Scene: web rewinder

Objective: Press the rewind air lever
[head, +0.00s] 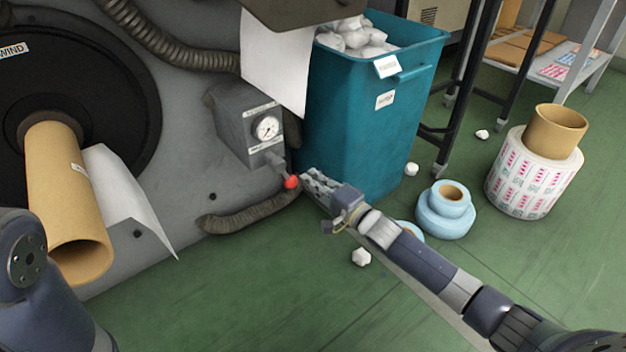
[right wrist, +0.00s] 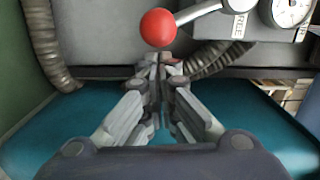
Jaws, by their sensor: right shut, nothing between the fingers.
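The rewind air lever is a short metal rod with a red ball knob (head: 291,182), sticking out below the grey gauge box (head: 243,122). In the right wrist view the red knob (right wrist: 158,27) is just above and beyond my fingertips, with its rod running right towards the gauge. My right gripper (head: 306,178) is shut and empty, its tips close to the right side of the knob in the head view. In the right wrist view the gripper (right wrist: 160,62) has its fingers together; I cannot tell whether they touch the knob. My left gripper is out of view.
A teal waste bin (head: 345,125) stands right behind my right gripper. A grey hose (head: 250,215) curves under the gauge box. A cardboard core (head: 65,200) sticks out at left. Blue rolls (head: 443,210) and a label roll (head: 533,180) stand on the green floor at right.

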